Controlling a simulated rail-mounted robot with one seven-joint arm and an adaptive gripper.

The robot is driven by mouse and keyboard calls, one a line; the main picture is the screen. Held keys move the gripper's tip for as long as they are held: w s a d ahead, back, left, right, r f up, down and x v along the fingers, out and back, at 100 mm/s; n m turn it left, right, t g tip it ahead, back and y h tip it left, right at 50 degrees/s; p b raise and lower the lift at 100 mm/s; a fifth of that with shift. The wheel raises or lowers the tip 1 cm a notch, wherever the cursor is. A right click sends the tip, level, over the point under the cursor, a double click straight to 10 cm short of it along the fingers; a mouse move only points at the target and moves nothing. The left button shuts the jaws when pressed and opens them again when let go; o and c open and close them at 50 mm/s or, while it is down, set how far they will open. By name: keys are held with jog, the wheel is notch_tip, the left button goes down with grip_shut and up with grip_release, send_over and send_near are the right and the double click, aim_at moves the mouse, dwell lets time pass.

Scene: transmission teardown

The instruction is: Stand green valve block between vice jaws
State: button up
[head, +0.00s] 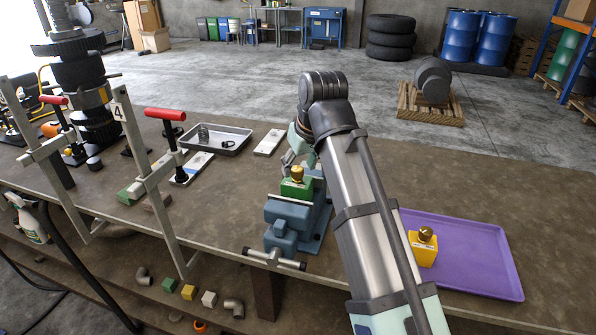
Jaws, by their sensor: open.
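The green valve block (296,187) stands upright at the blue vice (287,219), with its brass fitting on top. It shows just behind the vice's front jaw and appears to be between the jaws. Its lower part is hidden by the front jaw. I cannot tell whether the jaws touch it. My gripper (291,160) is open, just behind and above the block, apart from the brass fitting as far as I can see. My arm partly hides the gripper and the vice's right side.
A purple tray (480,277) on the right holds a yellow valve block (423,250) with a brass fitting. A grey tray (233,136) with small parts lies behind left. Red-handled clamps (165,114) stand at the left edge. The bench between vice and clamps is mostly clear.

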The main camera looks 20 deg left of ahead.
jog(key=b+v, duration=0.1)
jog(key=v, duration=0.8)
jog(key=shift+r, duration=0.2)
jog(key=shift+d, duration=0.1)
